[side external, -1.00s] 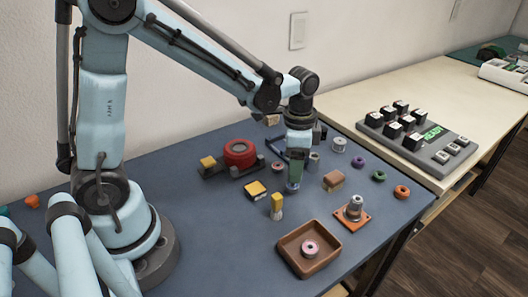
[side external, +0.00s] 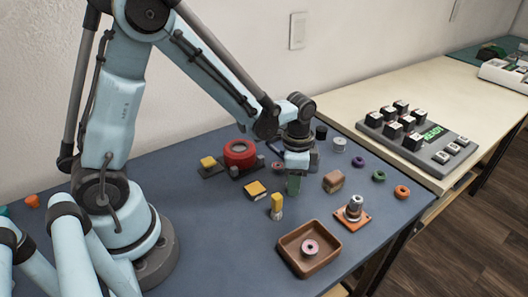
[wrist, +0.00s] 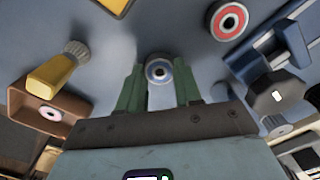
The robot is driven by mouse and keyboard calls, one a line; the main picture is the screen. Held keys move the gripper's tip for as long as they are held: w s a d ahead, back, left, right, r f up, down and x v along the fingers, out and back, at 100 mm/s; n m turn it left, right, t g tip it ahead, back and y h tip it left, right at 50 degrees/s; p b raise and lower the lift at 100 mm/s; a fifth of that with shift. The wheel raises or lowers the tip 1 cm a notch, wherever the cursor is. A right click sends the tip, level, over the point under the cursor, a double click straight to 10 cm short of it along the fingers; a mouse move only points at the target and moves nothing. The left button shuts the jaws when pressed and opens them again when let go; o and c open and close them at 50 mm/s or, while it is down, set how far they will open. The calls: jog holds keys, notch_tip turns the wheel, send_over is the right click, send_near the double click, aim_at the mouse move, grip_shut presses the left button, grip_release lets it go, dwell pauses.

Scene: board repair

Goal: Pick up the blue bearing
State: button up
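The blue bearing (wrist: 158,70) lies on the blue-grey bench mat, its grey ring and dark centre facing up. In the wrist view it shows between the tips of my gripper's green fingers (wrist: 159,75). The fingers stand apart, one on either side of it; whether they touch it I cannot tell. In the side view my gripper (side external: 294,185) points straight down, low over the mat, and hides the bearing.
A red-ringed bearing (wrist: 229,21) lies nearby. A yellow-handled part (side external: 277,206), a yellow block (side external: 255,190) and a brown block (side external: 333,181) stand close around my gripper. A brown tray (side external: 291,259) holding a pink bearing (side external: 310,247) is in front. Purple, green and orange rings lie to the right.

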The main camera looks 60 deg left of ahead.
jog(key=c, duration=0.4)
jog(key=shift+o, duration=0.2)
